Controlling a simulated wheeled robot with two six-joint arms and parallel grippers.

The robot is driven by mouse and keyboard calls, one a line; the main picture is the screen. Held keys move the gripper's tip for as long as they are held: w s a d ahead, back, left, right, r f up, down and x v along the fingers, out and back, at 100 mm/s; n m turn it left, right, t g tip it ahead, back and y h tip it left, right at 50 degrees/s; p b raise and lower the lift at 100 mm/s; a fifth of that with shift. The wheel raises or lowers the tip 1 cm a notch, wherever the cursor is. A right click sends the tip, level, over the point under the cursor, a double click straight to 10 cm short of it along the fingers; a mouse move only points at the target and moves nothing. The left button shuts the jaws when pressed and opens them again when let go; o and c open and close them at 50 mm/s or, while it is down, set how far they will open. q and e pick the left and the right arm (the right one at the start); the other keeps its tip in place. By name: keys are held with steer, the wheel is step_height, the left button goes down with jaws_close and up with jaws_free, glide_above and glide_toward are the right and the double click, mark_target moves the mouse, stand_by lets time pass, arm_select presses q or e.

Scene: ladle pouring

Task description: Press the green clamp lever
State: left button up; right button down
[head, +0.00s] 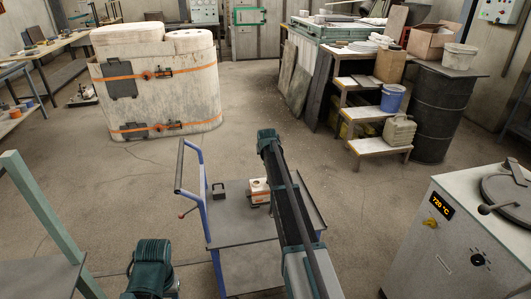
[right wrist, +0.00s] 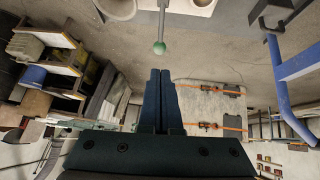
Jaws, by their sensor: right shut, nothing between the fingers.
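The green clamp lever shows in the right wrist view as a pale rod with a green ball knob (right wrist: 159,47) on its end, coming in from the top edge. My right gripper (right wrist: 160,72) is shut and empty. Its dark fingertips point at the knob, with a small gap between them in the picture; the true distance is hard to tell. I cannot make out the lever or the right fingertips in the head view, where my right arm covers part of the cart. Only a teal part of my left arm shows there; the left gripper is not seen.
A blue-handled cart (head: 232,232) stands in front of me, carrying a small white and orange block (head: 259,191) and a dark bracket (head: 219,191). A furnace (head: 465,240) stands at right. A large strapped mould (head: 160,95) stands behind, with open floor around it.

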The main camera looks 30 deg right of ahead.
steer(key=p+v, duration=0.3)
steer(key=v, duration=0.3)
steer(key=shift+w+r+p, duration=0.2)
steer(key=shift+p, duration=0.2)
steer(key=shift+d, duration=0.1)
steer(key=s+a+f+n+g+y, duration=0.1)
steer(key=s+a+f+n+g, duration=0.1)
steer(key=s+a, duration=0.8)
steer(key=s+a+f+n+g+y, duration=0.15)
steer(key=s+a, duration=0.45)
steer(key=a, duration=0.7)
steer(key=s+a+n+g, duration=0.1)
steer(key=s+a, duration=0.3)
steer(key=s, duration=0.5)
steer(key=s+a+f+n+g, duration=0.1)
steer(key=s+a, duration=0.4)
steer(key=s, duration=0.4)
steer(key=s+a+n+g, duration=0.1)
steer(key=s+a+g, duration=0.1)
steer(key=s+a, duration=0.3)
steer(key=s, duration=0.4)
steer(key=shift+a+f, duration=0.2)
steer(key=shift+a, duration=0.05)
